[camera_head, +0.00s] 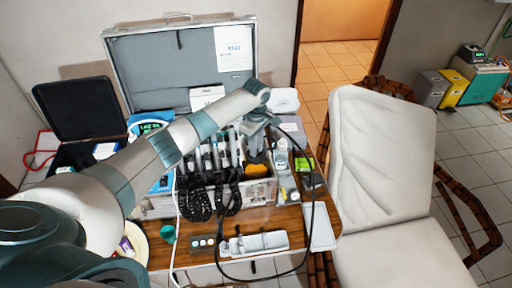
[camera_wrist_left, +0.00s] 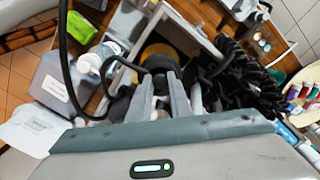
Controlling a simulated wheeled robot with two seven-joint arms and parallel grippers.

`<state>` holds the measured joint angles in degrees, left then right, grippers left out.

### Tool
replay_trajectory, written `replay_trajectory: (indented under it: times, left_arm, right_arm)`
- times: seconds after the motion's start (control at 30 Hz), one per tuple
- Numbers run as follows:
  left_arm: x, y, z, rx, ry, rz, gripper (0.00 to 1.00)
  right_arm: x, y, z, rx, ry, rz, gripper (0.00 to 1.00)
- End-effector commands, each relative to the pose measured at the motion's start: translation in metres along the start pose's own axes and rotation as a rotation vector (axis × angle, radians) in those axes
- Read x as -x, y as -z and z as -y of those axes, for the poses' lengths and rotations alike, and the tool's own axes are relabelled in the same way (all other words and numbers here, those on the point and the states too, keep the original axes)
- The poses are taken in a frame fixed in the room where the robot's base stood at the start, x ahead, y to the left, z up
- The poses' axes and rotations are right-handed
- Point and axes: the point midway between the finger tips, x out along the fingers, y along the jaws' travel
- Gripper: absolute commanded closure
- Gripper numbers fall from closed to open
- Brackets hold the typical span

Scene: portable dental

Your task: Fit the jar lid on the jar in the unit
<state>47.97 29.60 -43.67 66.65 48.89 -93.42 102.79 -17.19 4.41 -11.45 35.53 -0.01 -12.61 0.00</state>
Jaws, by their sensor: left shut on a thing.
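My left gripper (camera_head: 258,132) is over the right end of the open case unit (camera_head: 262,190), pointing down. It is shut on a small dark piece that looks like the jar lid; the fingers hide much of it. In the left wrist view my left gripper (camera_wrist_left: 160,84) has its fingertips close together beside a yellow-amber round thing (camera_wrist_left: 160,50), likely the jar in the unit. The jar's amber side (camera_head: 257,171) shows below the gripper in the head view. I cannot tell whether lid and jar touch. My right gripper is not in view.
Handpieces (camera_head: 215,158) with coiled black hoses stand left of the gripper. A clear bottle (camera_head: 281,158) stands to the right. A black cable loops around the work area. A grey tray (camera_head: 258,243) lies on the table front. The white chair (camera_head: 385,150) is at the right.

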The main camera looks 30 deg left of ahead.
Motion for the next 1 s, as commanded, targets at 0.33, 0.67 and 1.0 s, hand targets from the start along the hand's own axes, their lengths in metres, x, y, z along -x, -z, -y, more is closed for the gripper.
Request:
replay_trajectory:
  times: [0.33,0.67,1.0]
  left_arm:
    - [-0.008,0.000,0.000,0.000,0.000,0.001,1.00]
    - [-0.008,0.000,0.000,0.000,0.000,0.000,1.00]
    - [-0.011,0.000,0.000,0.000,0.000,0.001,1.00]
  right_arm:
    - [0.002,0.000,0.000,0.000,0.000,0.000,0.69]
    - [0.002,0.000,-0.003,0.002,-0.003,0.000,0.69]
    - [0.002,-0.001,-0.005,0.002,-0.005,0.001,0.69]
